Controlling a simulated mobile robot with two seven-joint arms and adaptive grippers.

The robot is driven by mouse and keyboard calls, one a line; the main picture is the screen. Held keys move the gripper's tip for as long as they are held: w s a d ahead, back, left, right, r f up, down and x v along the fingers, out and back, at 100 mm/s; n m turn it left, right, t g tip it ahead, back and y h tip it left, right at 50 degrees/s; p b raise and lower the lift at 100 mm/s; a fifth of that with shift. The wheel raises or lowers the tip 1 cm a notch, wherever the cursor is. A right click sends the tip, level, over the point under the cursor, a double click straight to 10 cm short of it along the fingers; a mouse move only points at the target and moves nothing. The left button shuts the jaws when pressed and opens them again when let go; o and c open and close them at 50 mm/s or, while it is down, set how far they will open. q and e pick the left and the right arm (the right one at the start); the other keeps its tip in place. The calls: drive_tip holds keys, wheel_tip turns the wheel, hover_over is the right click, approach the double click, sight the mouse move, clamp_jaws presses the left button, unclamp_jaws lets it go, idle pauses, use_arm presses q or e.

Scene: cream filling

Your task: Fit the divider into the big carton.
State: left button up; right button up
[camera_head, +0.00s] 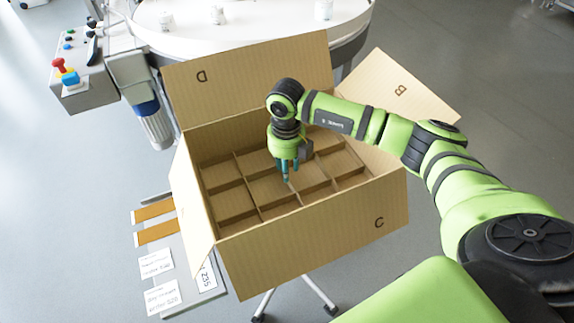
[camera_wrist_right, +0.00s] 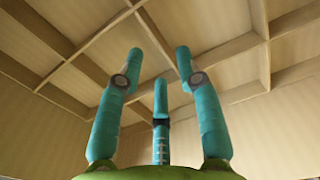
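The big carton (camera_head: 310,240) stands open with its flaps folded outward. The divider (camera_head: 238,205), a cardboard grid, lies inside it and forms several compartments; it also shows in the right wrist view (camera_wrist_right: 75,62). It looks roughly level and below the carton's rim. My right gripper (camera_head: 287,177) is inside the carton above the middle of the divider, pointing down. In the right wrist view its three teal fingers (camera_wrist_right: 160,80) are spread apart with nothing between them. Whether the fingertips touch the divider I cannot tell. My left gripper is not in view.
A round white table (camera_head: 250,40) with small white jars (camera_head: 167,22) stands behind the carton. Paper labels (camera_head: 155,263) and orange strips (camera_head: 155,234) lie on a grey panel at left. Flaps B and D stick out.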

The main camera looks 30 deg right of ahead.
wheel_tip(320, 180, up, 12)
idle(0.5)
idle(0.6)
